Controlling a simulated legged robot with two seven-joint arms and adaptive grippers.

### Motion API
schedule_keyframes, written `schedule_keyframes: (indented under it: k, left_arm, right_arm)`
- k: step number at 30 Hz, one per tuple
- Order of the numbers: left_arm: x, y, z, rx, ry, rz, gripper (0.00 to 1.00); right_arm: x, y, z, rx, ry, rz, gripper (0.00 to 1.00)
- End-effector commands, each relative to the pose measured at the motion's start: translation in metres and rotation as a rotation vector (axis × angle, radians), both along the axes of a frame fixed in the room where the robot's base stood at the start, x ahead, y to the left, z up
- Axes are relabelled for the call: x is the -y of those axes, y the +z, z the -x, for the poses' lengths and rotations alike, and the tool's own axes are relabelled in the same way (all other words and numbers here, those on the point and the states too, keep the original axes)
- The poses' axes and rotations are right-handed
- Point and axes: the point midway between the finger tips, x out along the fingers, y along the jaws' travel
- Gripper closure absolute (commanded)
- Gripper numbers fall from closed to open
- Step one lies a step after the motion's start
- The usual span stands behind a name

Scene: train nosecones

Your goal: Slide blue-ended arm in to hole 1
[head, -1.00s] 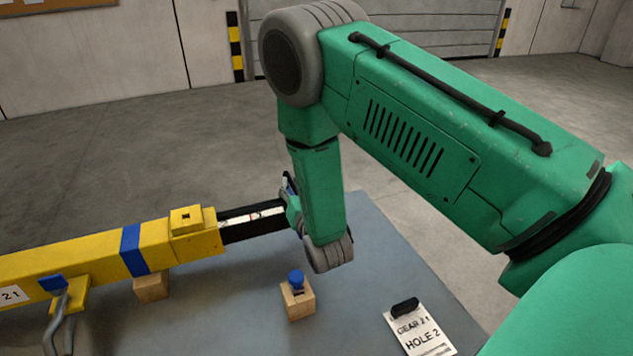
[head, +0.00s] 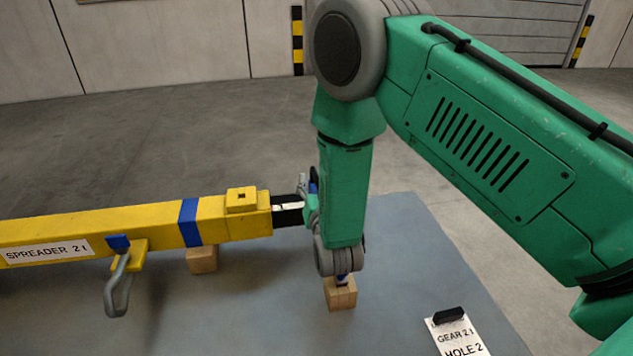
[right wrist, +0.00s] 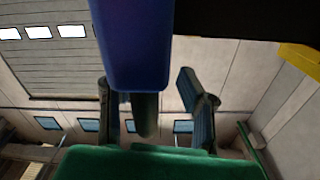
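The yellow spreader beam (head: 100,222) lies along the left with a blue band. The black sliding arm (head: 287,210) sticks a short way out of the beam's right end. My right gripper (head: 312,200) is at the arm's outer end, mostly hidden behind my green forearm. In the right wrist view, the blue end (right wrist: 135,45) hangs in front of the fingers (right wrist: 152,112), which stand apart. The black arm also shows there (right wrist: 240,20). Contact between fingers and blue end is unclear. The hole itself cannot be made out. My left gripper is out of view.
A wooden block (head: 341,297) with a blue-topped piece stands below my right wrist. Another wooden block (head: 202,260) is under the beam. A card (head: 458,337) reading "GEAR 2t HOLE 2" lies at the right. A metal hook (head: 118,290) hangs at the beam's front. Grey table is clear between.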

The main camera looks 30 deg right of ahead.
Motion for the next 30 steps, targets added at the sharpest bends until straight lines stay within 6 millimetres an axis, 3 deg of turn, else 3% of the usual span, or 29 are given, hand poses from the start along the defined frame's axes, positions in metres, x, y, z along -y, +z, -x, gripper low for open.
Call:
schedule_keyframes:
  k: [8, 21, 30]
  left_arm:
    - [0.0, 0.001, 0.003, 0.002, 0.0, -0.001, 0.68]
    - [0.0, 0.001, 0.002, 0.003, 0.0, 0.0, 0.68]
    - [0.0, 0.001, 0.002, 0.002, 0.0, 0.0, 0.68]
  right_arm:
    - [0.005, 0.004, -0.002, 0.003, -0.005, -0.002, 0.68]
    - [0.0, 0.081, -0.001, 0.006, -0.001, 0.002, 0.68]
    - [-0.002, 0.1, -0.001, 0.001, -0.001, 0.001, 0.68]
